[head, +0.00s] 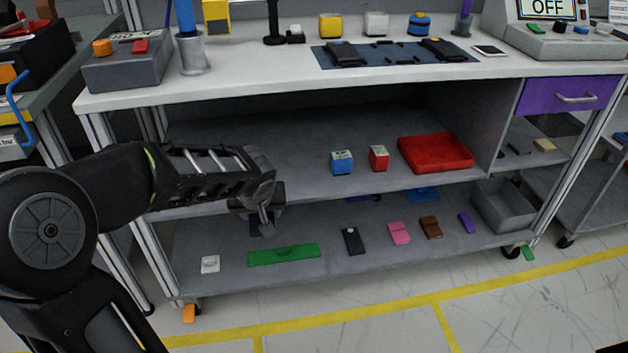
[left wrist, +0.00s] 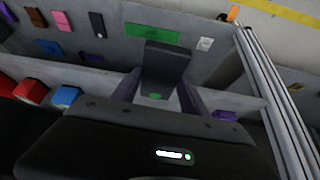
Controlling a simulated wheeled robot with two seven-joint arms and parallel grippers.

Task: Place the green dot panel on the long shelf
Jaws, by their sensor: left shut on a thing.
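My left gripper (head: 262,205) is in front of the cart's shelves at the left, its jaws around the level of the middle shelf's front edge. In the left wrist view, the gripper (left wrist: 160,95) is shut on a dark flat panel (left wrist: 167,62) with a green dot near its held end. The panel points away from the jaws, over the lower shelf. In the head view it is mostly hidden by the gripper. The long lower shelf (head: 310,229) runs the cart's full width below the shorter middle shelf (head: 280,150). My right gripper is not in view.
On the lower shelf lie a white block (head: 210,264), a green strip (head: 284,255), a black item (head: 353,240), pink and brown pieces and a grey bin (head: 503,208). The middle shelf holds blue and red blocks and a red tray (head: 435,166); its left part is clear.

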